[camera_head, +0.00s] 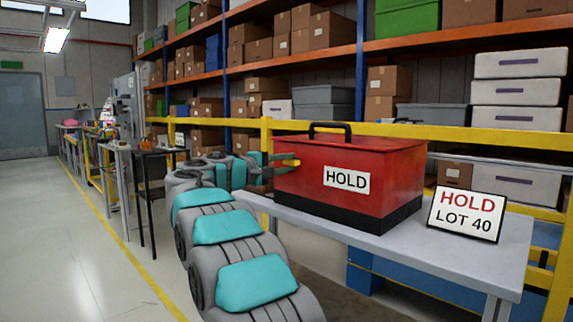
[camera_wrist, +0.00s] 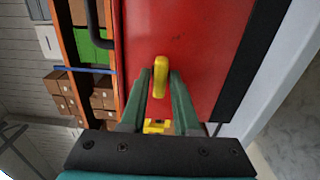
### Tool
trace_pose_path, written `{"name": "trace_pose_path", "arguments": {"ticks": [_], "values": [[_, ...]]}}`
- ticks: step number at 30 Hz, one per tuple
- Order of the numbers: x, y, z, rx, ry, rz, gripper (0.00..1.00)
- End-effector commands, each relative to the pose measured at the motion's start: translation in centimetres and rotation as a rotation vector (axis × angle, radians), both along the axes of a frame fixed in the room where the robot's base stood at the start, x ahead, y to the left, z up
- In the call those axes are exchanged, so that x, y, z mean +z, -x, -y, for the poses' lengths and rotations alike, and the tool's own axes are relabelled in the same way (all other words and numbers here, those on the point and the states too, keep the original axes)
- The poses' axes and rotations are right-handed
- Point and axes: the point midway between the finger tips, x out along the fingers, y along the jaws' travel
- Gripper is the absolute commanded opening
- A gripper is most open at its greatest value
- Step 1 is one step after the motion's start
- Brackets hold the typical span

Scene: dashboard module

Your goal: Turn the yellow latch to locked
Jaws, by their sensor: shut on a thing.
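The yellow latch (camera_wrist: 160,78) is on the side of a red box (camera_head: 400,160) with a black base and a black top handle. In the wrist view the latch stands between the two green fingers of my gripper (camera_wrist: 160,92), which are shut on it. Its long side runs along the fingers' direction in that view. In the head view the latch (camera_head: 290,162) shows as a small yellow piece at the box's left side, with my gripper (camera_head: 283,161) at it. The fingers hide part of the latch. I cannot read any lock marking.
The box carries a HOLD label (camera_head: 346,180) and stands on a grey table (camera_head: 400,245). A HOLD LOT 40 sign (camera_head: 466,214) stands at the right. A yellow rail (camera_head: 480,143) and stocked shelves are behind. The floor (camera_head: 90,230) at the left is clear.

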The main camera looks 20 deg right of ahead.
Motion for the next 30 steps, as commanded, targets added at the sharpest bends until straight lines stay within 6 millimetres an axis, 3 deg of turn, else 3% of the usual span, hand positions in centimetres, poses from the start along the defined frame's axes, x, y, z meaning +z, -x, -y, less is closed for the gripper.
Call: {"name": "trace_pose_path", "arguments": {"ticks": [17, 30], "values": [[-0.31, 0.0, 0.09, -0.002, -0.008, 0.017, 0.0], [-0.81, 0.02, 0.19, -0.003, -0.1, 0.274, 0.0]]}}
